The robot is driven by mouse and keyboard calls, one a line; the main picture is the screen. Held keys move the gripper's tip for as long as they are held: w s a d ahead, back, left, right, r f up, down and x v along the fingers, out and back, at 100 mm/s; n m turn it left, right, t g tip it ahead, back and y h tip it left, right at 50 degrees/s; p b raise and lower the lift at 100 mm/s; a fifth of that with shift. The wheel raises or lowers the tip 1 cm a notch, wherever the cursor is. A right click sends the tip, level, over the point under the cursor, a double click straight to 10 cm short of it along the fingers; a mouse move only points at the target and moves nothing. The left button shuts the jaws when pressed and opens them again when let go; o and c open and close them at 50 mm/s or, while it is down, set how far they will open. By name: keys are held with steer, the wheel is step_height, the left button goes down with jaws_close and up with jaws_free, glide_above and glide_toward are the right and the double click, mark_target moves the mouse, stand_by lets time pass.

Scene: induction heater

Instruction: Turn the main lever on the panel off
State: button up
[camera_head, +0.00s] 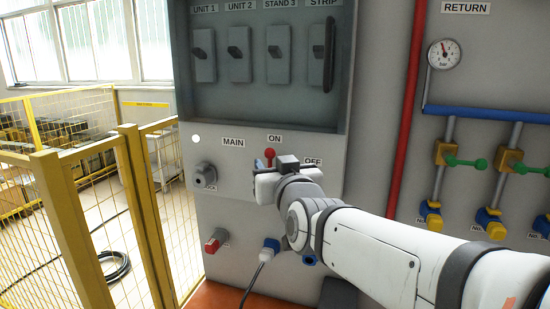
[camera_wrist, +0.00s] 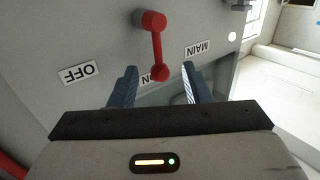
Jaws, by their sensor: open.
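The main lever is a red handle with a round knob. In the head view its knob (camera_head: 269,153) shows just under the ON label (camera_head: 274,139), and my gripper (camera_head: 264,163) hides its lower part. In the wrist view, which is upside down, the red lever (camera_wrist: 156,45) runs from its pivot towards the partly covered ON label (camera_wrist: 152,78). My gripper (camera_wrist: 160,80) is open, with one blue-grey finger on each side of the knob in the picture. I cannot tell whether either finger touches it. The OFF label (camera_wrist: 79,73) is to the left there.
On the grey panel, a round LOCK knob (camera_head: 204,177) sits left of the lever and a red knob (camera_head: 216,240) sits lower. Unit switches (camera_head: 240,55) are above. A yellow fence (camera_head: 100,210) stands at left, and pipes with valves (camera_head: 445,155) are at right.

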mark_target(271, 165)
steer(key=shift+w+a, duration=0.2)
steer(key=shift+w, duration=0.95)
steer(key=shift+c, duration=0.2)
jaws_close()
